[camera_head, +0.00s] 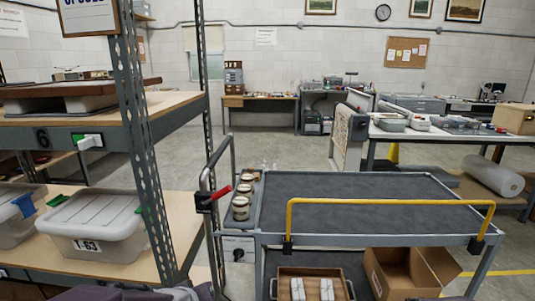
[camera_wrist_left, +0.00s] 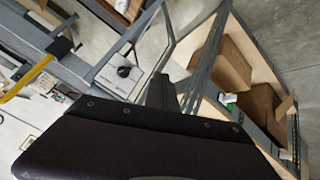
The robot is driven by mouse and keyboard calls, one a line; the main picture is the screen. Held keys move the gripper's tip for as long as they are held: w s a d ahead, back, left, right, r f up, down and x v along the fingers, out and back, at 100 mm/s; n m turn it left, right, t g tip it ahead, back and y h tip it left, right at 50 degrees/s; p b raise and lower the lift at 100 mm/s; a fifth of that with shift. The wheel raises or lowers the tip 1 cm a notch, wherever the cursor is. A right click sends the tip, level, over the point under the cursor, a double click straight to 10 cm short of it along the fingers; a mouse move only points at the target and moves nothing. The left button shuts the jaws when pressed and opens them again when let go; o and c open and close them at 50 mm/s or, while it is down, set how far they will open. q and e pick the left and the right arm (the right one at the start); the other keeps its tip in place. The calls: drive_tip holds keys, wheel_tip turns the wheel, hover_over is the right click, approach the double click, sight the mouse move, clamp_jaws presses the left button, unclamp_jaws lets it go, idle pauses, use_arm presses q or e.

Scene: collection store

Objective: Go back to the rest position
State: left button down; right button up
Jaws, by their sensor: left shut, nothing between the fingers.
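My left gripper (camera_wrist_left: 166,92) shows in the left wrist view, beyond a broad dark housing that fills the bottom of the picture. Its fingertips are together with nothing between them. Nothing is seen touching it. In the head view neither gripper can be made out; only dark parts cut off by the lower left edge show there. My right gripper is not in view.
A grey cart (camera_head: 370,190) with a yellow handle (camera_head: 390,202) stands ahead, tins (camera_head: 240,208) at its left end. An open cardboard box (camera_head: 400,275) is on its lower level. A shelf rack (camera_head: 140,140) with a lidded bin (camera_head: 95,228) stands close on the left.

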use_arm(q)
drive_tip(key=s+f+m+g+p, duration=0.1)
drive_tip(key=s+f+m+g, duration=0.2)
drive_tip(key=s, duration=0.5)
drive_tip(key=s+f+m+g, duration=0.2)
drive_tip(key=s+f+g, duration=0.2)
drive_tip(key=s, duration=0.4)
wheel_tip(320, 180, up, 16)
drive_tip(key=p, duration=1.6)
drive_tip(key=shift+w+r, duration=0.25)
drive_tip(key=shift+w, duration=0.1)
